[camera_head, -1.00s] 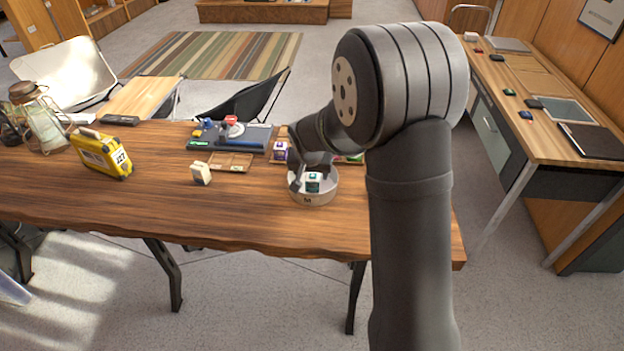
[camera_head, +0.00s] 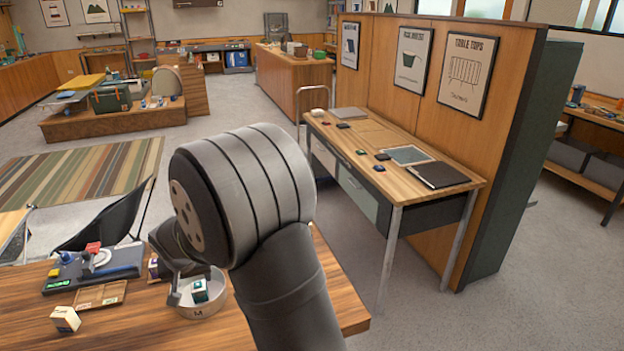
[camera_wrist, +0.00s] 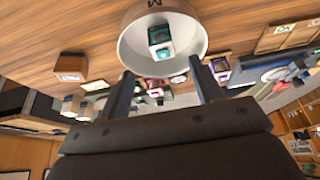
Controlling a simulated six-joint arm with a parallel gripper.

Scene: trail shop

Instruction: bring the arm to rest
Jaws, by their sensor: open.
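My gripper (camera_wrist: 163,85) is open and empty in the wrist view, its two dark fingers apart beside the near rim of a pale round bowl (camera_wrist: 130,48). The bowl, marked M, also stands on the wooden table in the head view (camera_head: 202,312). In the head view my arm hides part of the table, and only part of the gripper shows at the bowl's left.
On the wooden table (camera_head: 150,325), a small white block (camera_head: 65,319), a shallow wooden tray (camera_head: 102,296), a device with a red knob (camera_head: 95,268) and a purple-sided box (camera_head: 153,268) stand left of or behind the bowl. A desk (camera_head: 440,190) stands apart at right.

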